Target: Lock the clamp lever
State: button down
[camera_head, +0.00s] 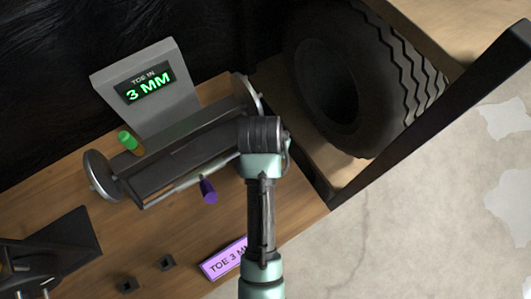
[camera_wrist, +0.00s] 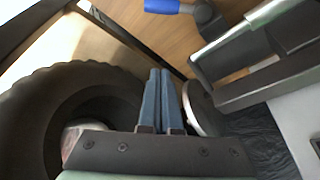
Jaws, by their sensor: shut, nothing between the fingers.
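A metal fixture (camera_head: 185,148) with a long slotted body and a round disc at each end is on the wooden bench. A handle with a purple grip (camera_head: 208,190) sticks out from its front side. The wrist view shows a blue-looking grip (camera_wrist: 168,6) at the top, on a dark hub. A green-tipped knob or lever (camera_head: 128,140) stands at the fixture's left. I cannot tell for sure which is the clamp lever. My gripper (camera_wrist: 160,74) is shut and empty beside the fixture's right end disc (camera_wrist: 199,108), apart from both grips. In the head view my arm hides its fingers.
A grey display (camera_head: 146,92) behind the fixture reads "TOE IN 3 MM". A large tyre (camera_head: 375,75) and a dark bar (camera_head: 440,115) stand at the right. A purple tag (camera_head: 222,262) lies on the bench front. A dark device (camera_head: 45,258) is at lower left.

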jog(key=shift+g, duration=0.3)
jog(key=x, duration=0.3)
jog(key=s+b+x, duration=0.1)
jog(key=x, duration=0.6)
jog(key=shift+s+f, duration=0.25)
jog(key=shift+f, duration=0.05)
jog(key=shift+s+a+f, duration=0.1)
jog(key=shift+s+f, duration=0.05)
jog(key=shift+s, duration=0.1)
jog(key=shift+s+a+r+p, duration=0.2)
jog(key=shift+s+p, duration=0.2)
jog(key=shift+s, duration=0.4)
jog(key=shift+s+a+r+p, duration=0.15)
jog(key=shift+s+a+p, duration=0.2)
jog(key=shift+s, duration=0.4)
jog(key=shift+d, duration=0.1)
